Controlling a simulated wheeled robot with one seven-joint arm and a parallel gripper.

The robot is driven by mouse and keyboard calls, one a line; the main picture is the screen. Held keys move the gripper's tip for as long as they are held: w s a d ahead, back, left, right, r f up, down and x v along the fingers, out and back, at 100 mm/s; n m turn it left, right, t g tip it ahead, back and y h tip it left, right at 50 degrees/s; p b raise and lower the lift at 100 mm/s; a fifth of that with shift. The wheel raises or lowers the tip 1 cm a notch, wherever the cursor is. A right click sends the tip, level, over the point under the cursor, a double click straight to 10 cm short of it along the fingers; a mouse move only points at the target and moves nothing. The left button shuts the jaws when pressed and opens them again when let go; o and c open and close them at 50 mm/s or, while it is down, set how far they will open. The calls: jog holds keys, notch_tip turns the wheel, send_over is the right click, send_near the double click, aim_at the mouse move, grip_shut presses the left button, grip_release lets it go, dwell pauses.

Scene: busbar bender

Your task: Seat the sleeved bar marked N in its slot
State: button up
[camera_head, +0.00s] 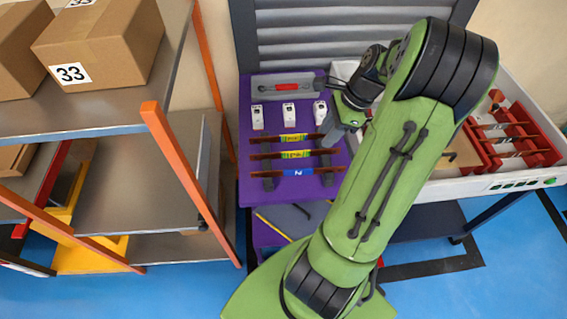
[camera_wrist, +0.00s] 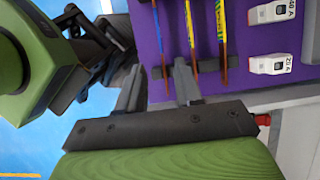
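The blue-sleeved bar (camera_head: 298,172) lies nearest the front of the purple table, on dark supports. Its mark is small, rotated and hard to read as N. Two bars with yellow-green sleeves lie behind it, a middle one (camera_head: 295,155) and a rear one (camera_head: 294,138). In the wrist view the blue-sleeved bar (camera_wrist: 157,30) is leftmost. My gripper (camera_wrist: 158,68) is open and empty there; the end of that bar shows between its fingers, apparently without contact. In the head view my gripper (camera_head: 337,130) is at the bars' right ends, partly hidden by my arm.
A white tray (camera_head: 545,178) at the right holds a red slotted frame (camera_head: 515,135); my arm hides part of it. White breakers (camera_head: 289,114) and a grey plate with a red-handled tool (camera_head: 287,86) lie behind the bars. A shelf (camera_head: 150,185) with boxes stands left.

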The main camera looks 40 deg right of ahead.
aim_at(302, 171)
jog(key=b+x, duration=0.5)
jog(key=x, duration=1.1)
jog(key=shift+s+a, duration=0.1)
jog(key=shift+a, duration=0.1)
jog(key=shift+r, duration=0.15)
grip_shut()
